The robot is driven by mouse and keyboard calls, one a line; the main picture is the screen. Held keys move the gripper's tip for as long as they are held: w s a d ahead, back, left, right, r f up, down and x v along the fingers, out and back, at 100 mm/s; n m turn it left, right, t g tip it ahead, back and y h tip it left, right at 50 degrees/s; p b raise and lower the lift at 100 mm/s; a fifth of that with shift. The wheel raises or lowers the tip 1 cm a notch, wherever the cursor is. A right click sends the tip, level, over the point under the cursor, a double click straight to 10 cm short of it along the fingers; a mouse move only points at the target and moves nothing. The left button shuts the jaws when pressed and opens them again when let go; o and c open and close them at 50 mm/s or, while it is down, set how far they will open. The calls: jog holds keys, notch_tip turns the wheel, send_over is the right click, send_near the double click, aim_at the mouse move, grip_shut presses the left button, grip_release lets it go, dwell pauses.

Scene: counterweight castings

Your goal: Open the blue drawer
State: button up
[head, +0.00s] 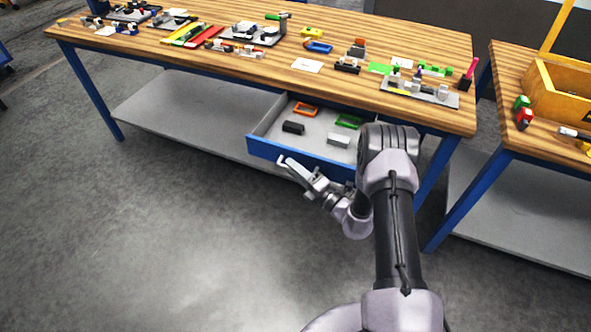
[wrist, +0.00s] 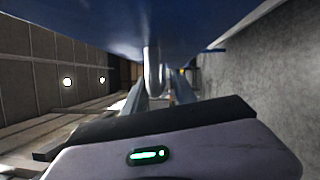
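The blue drawer (head: 268,149) under the long workbench is pulled out, with its grey inside showing. My gripper (head: 288,165) is at the drawer's blue front, towards its left part. In the wrist view the blue front (wrist: 100,22) fills the top, and a pale metal handle (wrist: 153,72) stands out from it. The fingers of my gripper (wrist: 162,92) are apart on either side of the handle, with a gap visible beside it. Contact between fingers and handle is not clear.
A dark block (head: 293,127), a grey block (head: 339,140), an orange frame (head: 306,109) and a green frame (head: 349,121) lie in the drawer. The wooden bench top (head: 260,75) holds several parts. A second bench (head: 517,125) stands right. The floor (head: 150,240) in front is clear.

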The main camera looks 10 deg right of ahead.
jog(key=p+v, duration=0.4)
jog(key=v, duration=1.3)
jog(key=shift+s, duration=0.2)
jog(key=shift+d, duration=0.1)
